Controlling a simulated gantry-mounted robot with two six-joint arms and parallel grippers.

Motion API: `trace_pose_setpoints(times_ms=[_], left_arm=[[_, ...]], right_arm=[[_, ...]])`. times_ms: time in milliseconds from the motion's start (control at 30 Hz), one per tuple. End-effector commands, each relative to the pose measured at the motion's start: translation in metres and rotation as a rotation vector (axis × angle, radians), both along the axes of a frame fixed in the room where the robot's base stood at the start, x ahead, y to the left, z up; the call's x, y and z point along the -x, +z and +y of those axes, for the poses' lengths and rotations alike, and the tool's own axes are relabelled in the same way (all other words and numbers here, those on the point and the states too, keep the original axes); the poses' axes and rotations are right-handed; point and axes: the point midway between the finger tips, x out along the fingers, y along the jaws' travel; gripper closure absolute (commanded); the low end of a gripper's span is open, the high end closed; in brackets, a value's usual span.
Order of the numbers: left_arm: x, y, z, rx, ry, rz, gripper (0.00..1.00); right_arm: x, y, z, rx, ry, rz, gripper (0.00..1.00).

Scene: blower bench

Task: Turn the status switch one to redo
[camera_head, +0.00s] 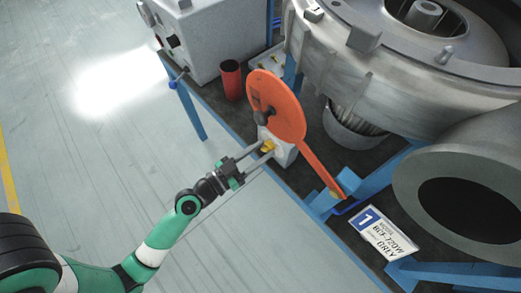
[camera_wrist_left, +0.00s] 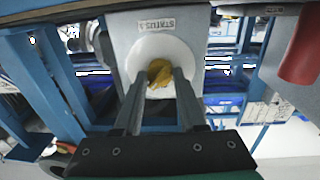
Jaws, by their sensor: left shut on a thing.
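The status switch is a yellow knob (camera_wrist_left: 160,73) on a round white dial (camera_wrist_left: 180,52), set in a grey box with a label above it that appears upside down as "STATUS-1" in the left wrist view. In the head view the knob (camera_head: 267,146) sits on the front of the small light box (camera_head: 285,152). My left gripper (camera_head: 257,152) reaches it from the lower left. Its two fingers (camera_wrist_left: 160,84) are shut on the knob and hide part of it. The dial's position markings cannot be read. My right gripper is not in view.
An orange paddle-shaped piece (camera_head: 277,107) stands right above the switch box. A dark red cup (camera_head: 231,80), a large metal blower (camera_head: 370,60) and a sign (camera_head: 383,233) are on the bench. The floor left of the bench is clear.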

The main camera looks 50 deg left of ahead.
Motion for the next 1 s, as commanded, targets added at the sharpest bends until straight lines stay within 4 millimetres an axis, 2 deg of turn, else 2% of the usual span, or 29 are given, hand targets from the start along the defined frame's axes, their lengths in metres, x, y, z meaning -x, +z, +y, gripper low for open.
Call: trace_pose_setpoints(times_ms=[367, 1000], left_arm=[[0.0, -0.001, -0.0002, 0.18, -0.001, -0.011, 1.0], [0.0, -0.0012, -0.0007, 0.777, -0.001, -0.044, 1.0]], right_arm=[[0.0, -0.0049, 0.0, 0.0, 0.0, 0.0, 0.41], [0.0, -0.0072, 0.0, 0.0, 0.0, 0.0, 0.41]])
